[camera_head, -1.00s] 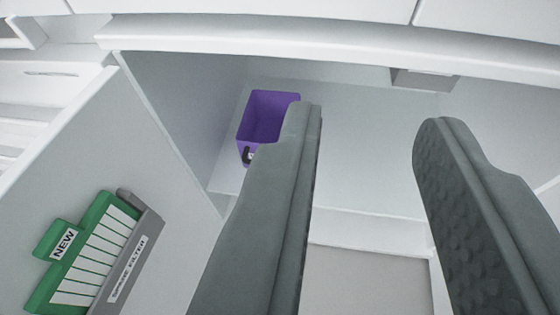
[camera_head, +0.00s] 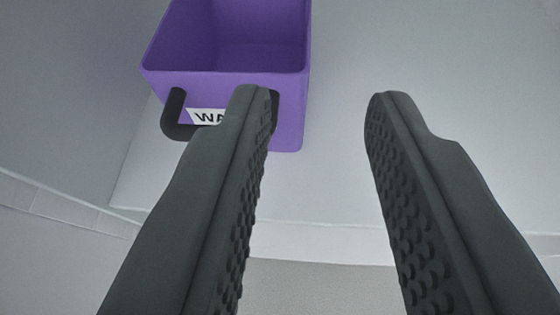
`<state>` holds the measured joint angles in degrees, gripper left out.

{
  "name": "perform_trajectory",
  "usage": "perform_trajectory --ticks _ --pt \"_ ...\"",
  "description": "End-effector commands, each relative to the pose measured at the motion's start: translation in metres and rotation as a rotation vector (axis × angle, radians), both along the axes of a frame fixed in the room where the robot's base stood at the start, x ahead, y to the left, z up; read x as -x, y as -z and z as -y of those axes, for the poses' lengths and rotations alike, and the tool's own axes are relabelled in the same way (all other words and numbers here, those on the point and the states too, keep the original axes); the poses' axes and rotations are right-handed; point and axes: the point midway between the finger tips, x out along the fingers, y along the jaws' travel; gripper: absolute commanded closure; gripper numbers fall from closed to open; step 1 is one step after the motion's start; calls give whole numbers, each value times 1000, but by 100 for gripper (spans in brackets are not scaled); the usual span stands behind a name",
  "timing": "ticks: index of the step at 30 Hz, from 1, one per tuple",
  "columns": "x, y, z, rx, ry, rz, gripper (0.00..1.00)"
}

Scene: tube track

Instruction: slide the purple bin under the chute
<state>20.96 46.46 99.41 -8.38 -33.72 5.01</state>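The purple bin (camera_head: 286,112) stands on the pale floor of a compartment, at the top left of the picture. It is open at the top and looks empty inside. Its front has a dark handle (camera_head: 174,118) and a white label (camera_head: 206,117), of which only "WA" can be read. My gripper (camera_head: 315,100) is open, with nothing between its fingers. The left fingertip overlaps the bin's front and hides part of the label and handle; I cannot tell whether it touches. The right finger is to the right of the bin. The chute cannot be made out now.
The compartment's left wall (camera_head: 75,100) rises close to the bin's left side. The compartment floor (camera_head: 400,50) is clear to the right of the bin. A pale front edge (camera_head: 320,240) runs across below the bin.

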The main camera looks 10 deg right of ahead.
Motion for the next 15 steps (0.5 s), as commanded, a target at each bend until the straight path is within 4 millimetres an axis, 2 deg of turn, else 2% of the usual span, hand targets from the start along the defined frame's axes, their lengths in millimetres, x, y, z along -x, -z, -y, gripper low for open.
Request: perform_trajectory --ticks 3,10,15 --pt "0 10 4 -2 3 -2 71" --pt "-3 12 5 -2 3 -2 71" --pt "-18 20 9 -2 2 -2 71"
